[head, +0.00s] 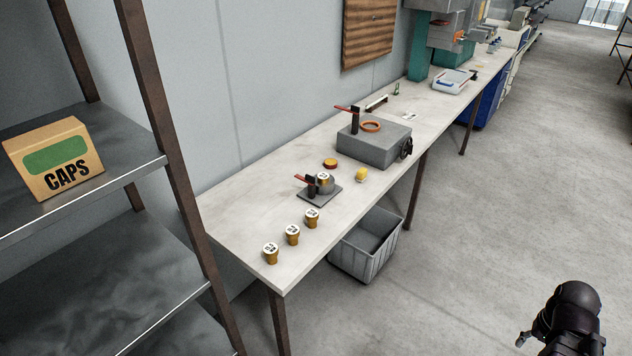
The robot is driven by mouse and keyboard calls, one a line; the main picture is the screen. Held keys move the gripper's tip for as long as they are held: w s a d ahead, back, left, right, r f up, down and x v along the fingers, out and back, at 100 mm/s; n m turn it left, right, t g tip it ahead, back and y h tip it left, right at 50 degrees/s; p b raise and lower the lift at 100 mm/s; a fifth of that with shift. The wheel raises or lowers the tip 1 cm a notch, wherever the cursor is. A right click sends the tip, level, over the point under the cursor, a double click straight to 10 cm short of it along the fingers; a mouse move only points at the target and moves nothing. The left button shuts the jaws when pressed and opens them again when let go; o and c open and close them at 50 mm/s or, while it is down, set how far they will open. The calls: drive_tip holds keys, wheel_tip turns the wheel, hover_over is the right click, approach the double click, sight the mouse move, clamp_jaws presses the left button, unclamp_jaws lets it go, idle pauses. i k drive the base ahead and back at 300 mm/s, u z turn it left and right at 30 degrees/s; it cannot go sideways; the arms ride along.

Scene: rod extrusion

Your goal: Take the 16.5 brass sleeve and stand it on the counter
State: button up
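Three brass sleeves with white labelled tops stand in a slanting row on the near end of the counter (240,222): a near one (271,254), a middle one (292,235) and a far one (311,218). Another brass sleeve (324,184) with a white top sits in a small fixture (318,195) with a red-handled clamp. The labels are too small to read, so I cannot tell which sleeve is 16.5. My gripper (525,338) is at the lower right, over the floor and well away from the sleeves. Its fingers do not show clearly.
A grey block (374,141) with a red-handled clamp and an orange ring stands farther along the counter. An orange disc (330,163) and a yellow item (361,175) lie nearby. A grey bin (366,249) is below. A shelf with a CAPS box (48,160) stands left. The right floor is open.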

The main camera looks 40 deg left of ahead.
sight(323, 176)
drive_tip(key=u, duration=1.35)
drive_tip(key=k, duration=0.9)
drive_tip(key=i, duration=0.85)
drive_tip(key=u, duration=0.05)
